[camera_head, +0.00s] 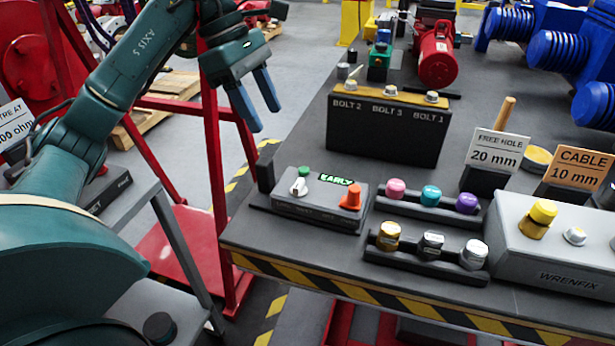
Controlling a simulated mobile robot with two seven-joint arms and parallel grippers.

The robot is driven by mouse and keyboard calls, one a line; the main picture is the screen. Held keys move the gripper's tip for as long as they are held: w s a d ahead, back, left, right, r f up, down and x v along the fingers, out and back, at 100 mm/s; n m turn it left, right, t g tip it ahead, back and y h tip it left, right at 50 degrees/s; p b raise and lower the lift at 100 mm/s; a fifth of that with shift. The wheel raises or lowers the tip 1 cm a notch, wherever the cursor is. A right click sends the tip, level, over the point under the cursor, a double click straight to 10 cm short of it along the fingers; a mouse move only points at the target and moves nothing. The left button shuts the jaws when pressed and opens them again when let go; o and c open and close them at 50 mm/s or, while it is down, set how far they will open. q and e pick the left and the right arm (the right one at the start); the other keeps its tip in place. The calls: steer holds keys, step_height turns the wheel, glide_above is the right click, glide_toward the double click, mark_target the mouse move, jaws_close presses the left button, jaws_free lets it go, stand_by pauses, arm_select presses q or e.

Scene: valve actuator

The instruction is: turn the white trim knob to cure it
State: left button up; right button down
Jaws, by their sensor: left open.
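The white trim knob (299,187) stands on the left part of a grey control box (318,209) near the table's front left corner. Behind the knob is a green button (304,171). A small display with green lettering that seems to read "EARLY" (336,179) is beside it, and an orange knob (351,196) is at the box's right. My left gripper (266,118) is open and empty, with its blue fingers pointing down. It hangs above and left of the box, apart from the knob. My right gripper is out of view.
A black bolt block (388,128) stands behind the box. Coloured caps (431,194) and metal caps (432,243) sit in racks to the right. A grey box marked WRENFIX (555,262) is farther right. A red frame (216,180) stands left of the table (310,258).

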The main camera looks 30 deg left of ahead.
mark_target(297, 182)
arm_select(q)
steer(key=b+x, duration=0.1)
steer(key=x, duration=1.2)
steer(key=shift+f, duration=0.15)
steer(key=shift+c, duration=0.3)
steer(key=c, duration=0.9)
